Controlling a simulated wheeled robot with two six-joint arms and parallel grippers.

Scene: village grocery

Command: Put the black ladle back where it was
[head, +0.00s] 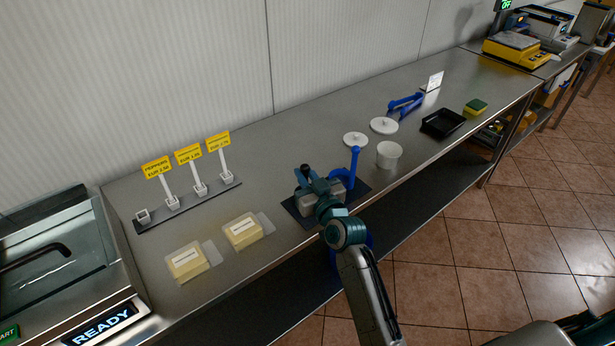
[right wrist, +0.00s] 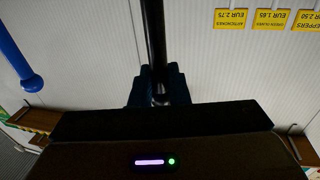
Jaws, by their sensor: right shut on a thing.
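My right gripper (head: 309,180) is over the dark mat (head: 296,212) near the counter's front edge. In the right wrist view its jaws (right wrist: 157,88) are shut on a thin black handle (right wrist: 152,40), which looks like the black ladle's. The ladle's bowl does not show in the wrist view, and in the head view the gripper and arm largely hide the ladle. A blue upright post (head: 354,163) stands just right of the gripper, apart from it; a blue rod (right wrist: 14,55) shows at the wrist view's left. My left gripper is not in view.
A white tub (head: 389,154) and two white lids (head: 384,125) lie right of the mat. Two yellow-and-white packs (head: 187,262) lie at left, before a strip of price signs (head: 188,154). A black tray (head: 442,123) and sponge (head: 476,106) are farther right.

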